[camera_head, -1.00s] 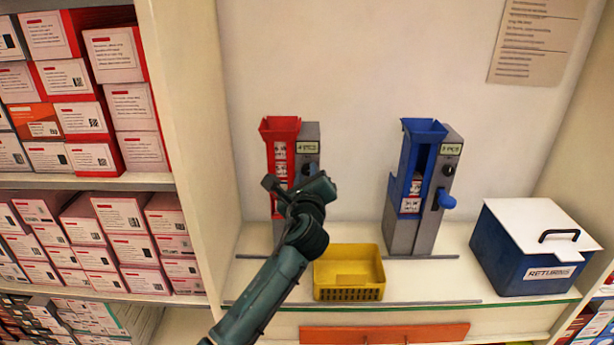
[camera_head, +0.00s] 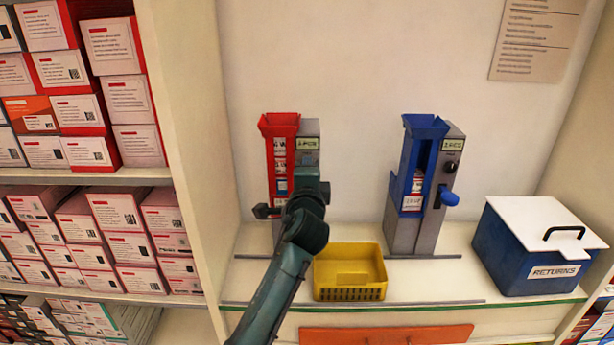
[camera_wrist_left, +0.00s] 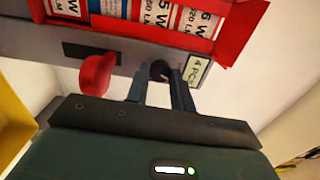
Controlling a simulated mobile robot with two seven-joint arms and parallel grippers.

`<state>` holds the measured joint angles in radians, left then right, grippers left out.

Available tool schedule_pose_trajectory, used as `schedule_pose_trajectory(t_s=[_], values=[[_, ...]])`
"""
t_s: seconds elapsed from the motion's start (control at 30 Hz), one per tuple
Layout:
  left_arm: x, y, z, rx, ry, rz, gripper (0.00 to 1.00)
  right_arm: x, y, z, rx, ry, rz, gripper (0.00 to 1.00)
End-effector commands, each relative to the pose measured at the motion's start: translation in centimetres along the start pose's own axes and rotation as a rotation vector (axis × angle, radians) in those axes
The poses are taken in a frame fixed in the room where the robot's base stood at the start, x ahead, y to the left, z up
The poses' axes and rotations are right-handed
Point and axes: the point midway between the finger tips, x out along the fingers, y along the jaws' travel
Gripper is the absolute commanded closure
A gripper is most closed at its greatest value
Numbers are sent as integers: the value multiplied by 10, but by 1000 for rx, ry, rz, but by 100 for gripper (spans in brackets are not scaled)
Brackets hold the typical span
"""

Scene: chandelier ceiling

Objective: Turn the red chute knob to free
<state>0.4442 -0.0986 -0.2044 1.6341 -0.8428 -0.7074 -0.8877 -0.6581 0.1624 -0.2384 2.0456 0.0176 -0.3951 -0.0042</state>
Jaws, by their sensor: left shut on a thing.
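The red chute (camera_head: 279,165) stands on the counter at left, a red channel holding white-labelled packs on a grey metal body (camera_head: 308,131). Its small dark round knob (camera_wrist_left: 160,70) sits beside the label at the upper part of the body, in the left wrist view. My left gripper (camera_wrist_left: 163,82) has its two fingers on either side of this knob and is shut on it. A red lever (camera_wrist_left: 97,74) is beside the fingers, apart from them. In the head view my left gripper (camera_head: 307,180) hides the knob and the red lever. My right gripper is not in view.
A yellow basket (camera_head: 349,293) stands in front of the red chute, close to my left arm. A blue chute (camera_head: 412,170) with a blue lever stands to the right. A blue returns box (camera_head: 530,277) is farther right. Shelves of boxes (camera_head: 110,239) are at left.

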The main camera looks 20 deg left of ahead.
Motion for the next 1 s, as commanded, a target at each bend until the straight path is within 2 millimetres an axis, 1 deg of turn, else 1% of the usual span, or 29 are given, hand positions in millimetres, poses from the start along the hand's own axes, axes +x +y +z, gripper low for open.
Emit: schedule_pose_trajectory(t_s=[0.13,0.43,0.7,1.0], values=[[0,2,0,-132,-1,1,99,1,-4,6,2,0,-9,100],[0,1,0,-329,0,0,99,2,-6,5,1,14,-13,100],[0,0,0,-414,-1,0,99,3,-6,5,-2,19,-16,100],[0,0,0,-435,-1,1,99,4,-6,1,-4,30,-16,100]])
